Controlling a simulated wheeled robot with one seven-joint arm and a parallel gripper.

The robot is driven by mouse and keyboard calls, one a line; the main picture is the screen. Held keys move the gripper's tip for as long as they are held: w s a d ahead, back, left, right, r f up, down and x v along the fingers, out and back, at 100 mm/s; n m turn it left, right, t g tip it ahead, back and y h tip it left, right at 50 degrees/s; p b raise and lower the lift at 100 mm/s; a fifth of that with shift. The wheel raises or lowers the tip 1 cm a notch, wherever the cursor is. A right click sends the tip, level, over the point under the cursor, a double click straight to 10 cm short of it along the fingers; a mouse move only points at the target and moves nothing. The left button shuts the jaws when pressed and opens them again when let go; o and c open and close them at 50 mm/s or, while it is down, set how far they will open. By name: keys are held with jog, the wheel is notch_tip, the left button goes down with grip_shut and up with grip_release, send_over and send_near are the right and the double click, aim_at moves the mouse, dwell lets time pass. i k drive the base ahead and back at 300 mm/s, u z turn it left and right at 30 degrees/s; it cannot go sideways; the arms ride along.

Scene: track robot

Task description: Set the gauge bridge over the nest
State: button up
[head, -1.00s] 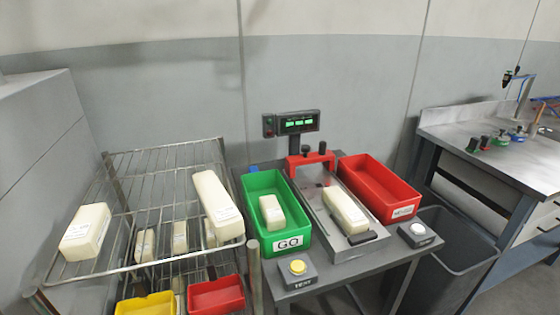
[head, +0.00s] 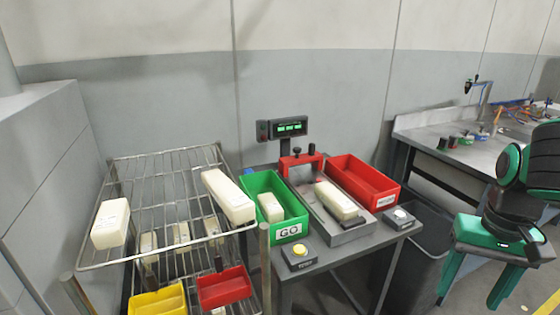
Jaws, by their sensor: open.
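The red gauge bridge (head: 301,163), with dark knobs on top, stands upright across the back end of the metal nest tray (head: 355,232). A cream block (head: 336,201) lies in the nest, in front of the bridge. The bridge is not over the block's middle. My gripper (head: 478,288), teal and black, is at the lower right with its fingers apart and pointing down. It is empty, well away from the bridge and nearer to me. The fingertips run close to the bottom edge of the picture.
A green GO bin (head: 287,233) with a cream block flanks the nest on the left, a red bin (head: 384,190) on the right. A yellow button (head: 299,250) and a white button (head: 400,214) sit in front. A wire rack (head: 150,259) stands left, a dark bin (head: 425,232) right.

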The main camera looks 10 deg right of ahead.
aim_at(316, 156)
jog(key=z, duration=0.1)
jog(key=k, duration=0.45)
jog(key=u, duration=0.75)
jog(key=i, duration=1.3)
jog(key=z, duration=0.55)
